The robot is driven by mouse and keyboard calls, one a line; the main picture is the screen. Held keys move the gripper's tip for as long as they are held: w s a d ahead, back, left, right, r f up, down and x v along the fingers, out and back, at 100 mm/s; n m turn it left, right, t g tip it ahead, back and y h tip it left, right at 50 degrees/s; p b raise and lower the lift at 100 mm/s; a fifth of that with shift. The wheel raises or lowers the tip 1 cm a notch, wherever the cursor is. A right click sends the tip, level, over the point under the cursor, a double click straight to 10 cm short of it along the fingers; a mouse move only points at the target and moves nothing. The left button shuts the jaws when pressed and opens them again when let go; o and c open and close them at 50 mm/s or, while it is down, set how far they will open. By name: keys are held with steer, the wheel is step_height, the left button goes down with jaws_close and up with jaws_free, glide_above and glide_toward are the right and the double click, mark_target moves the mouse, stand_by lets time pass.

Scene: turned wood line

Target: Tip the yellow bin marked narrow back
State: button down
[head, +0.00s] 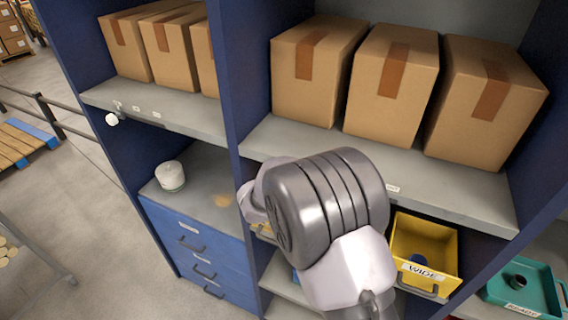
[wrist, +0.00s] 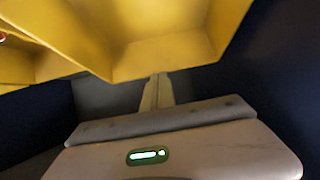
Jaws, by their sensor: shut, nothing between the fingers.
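A yellow bin (wrist: 160,50) fills the top of the wrist view, close up, with no label showing there. My gripper (wrist: 158,80) is shut and empty, and its fingertips are right at this bin's lower edge; I cannot tell whether they touch. In the head view my arm hides the gripper. A strip of a yellow bin (head: 263,232) shows left of the arm, mostly hidden, its label out of sight; I cannot confirm that it is the one marked narrow. A yellow bin marked WIDE (head: 440,270) sits to the right of the arm, upright.
Another yellow bin surface (wrist: 15,62) is at the left of the wrist view. A teal bin (head: 526,284) stands at the lower right. Cardboard boxes (head: 390,85) fill the shelf above. Blue uprights (head: 238,90) divide the rack. A white roll (head: 170,177) stands on the blue drawer unit (head: 195,235).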

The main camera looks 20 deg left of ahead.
steer(key=shift+w+a+r+g+p, duration=0.1)
steer(key=shift+w+a+g+p, duration=0.45)
steer(key=shift+p, duration=0.65)
steer(key=w+f, duration=0.1)
steer(key=d+f, duration=0.1)
steer(key=w+f, duration=0.1)
steer(key=f, duration=0.1)
steer(key=shift+w+d, duration=0.3)
steer(key=shift+a+f, duration=0.1)
steer(key=shift+a, duration=0.05)
steer(key=shift+s, duration=0.1)
steer(key=d+p+v, duration=0.1)
steer(key=p+v, duration=0.1)
steer(key=v, duration=1.5)
steer(key=shift+s+a+r, duration=0.15)
steer(key=shift+a+r, duration=0.05)
steer(key=shift+a, duration=0.1)
